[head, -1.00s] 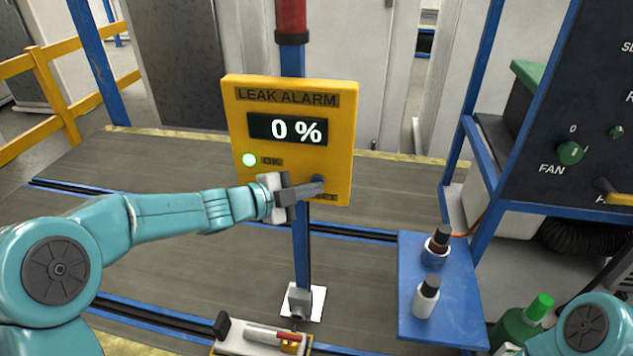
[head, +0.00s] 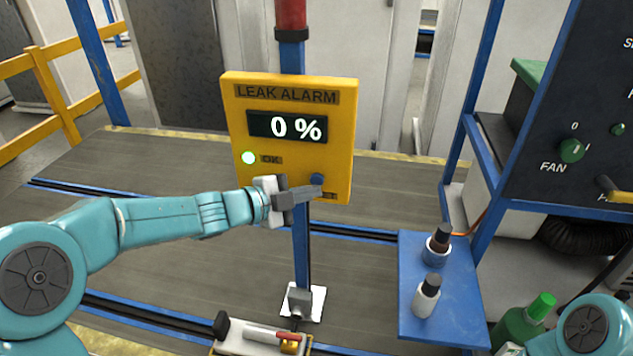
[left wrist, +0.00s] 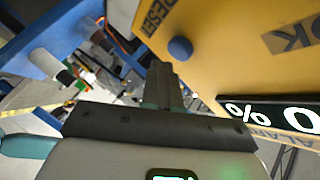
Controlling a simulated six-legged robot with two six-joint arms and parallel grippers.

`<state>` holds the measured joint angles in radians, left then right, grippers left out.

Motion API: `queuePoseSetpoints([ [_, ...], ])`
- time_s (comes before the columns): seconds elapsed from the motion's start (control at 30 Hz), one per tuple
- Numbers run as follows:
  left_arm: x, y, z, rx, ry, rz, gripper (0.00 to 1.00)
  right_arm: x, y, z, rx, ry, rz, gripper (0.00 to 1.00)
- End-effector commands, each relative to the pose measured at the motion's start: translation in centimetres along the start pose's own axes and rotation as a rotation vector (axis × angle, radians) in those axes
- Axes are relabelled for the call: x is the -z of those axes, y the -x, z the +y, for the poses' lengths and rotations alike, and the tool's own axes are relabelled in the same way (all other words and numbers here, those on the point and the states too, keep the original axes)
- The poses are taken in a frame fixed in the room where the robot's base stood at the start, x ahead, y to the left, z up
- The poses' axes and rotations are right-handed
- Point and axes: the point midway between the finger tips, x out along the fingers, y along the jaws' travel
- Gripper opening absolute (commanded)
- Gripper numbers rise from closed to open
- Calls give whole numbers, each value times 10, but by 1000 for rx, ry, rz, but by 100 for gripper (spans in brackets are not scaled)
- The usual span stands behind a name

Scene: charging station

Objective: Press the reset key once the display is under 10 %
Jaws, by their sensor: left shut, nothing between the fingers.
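The yellow leak alarm box (head: 240,120) hangs on a blue post; its display (head: 288,127) reads 0 %. The blue round reset key (head: 317,180) is at the box's lower right. It also shows in the left wrist view (left wrist: 180,48), with the word RESET beside it. My left gripper (head: 312,192) is shut and empty, its tips just below and in front of the key. In the left wrist view the closed fingers (left wrist: 160,75) appear apart from the key. My right gripper is out of view; only part of that arm shows.
A blue shelf (head: 412,260) with two small bottles stands to the right. A dark panel (head: 540,130) with a green FAN knob (head: 571,150) is at the far right. A tray (head: 230,345) with tools lies below the post, and a green bottle (head: 520,325) stands at the lower right.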

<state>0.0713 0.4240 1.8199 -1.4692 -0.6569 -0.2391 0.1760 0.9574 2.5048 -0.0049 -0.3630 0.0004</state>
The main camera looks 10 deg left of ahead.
Motion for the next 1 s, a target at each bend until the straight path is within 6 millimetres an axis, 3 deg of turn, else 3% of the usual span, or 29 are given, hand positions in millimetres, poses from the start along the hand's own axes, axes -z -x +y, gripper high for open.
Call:
queuePoseSetpoints([
  [0.6,23,32,24,0,-1,0,0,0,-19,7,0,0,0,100],
  [1.0,25,35,26,0,0,0,0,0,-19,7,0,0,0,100],
])
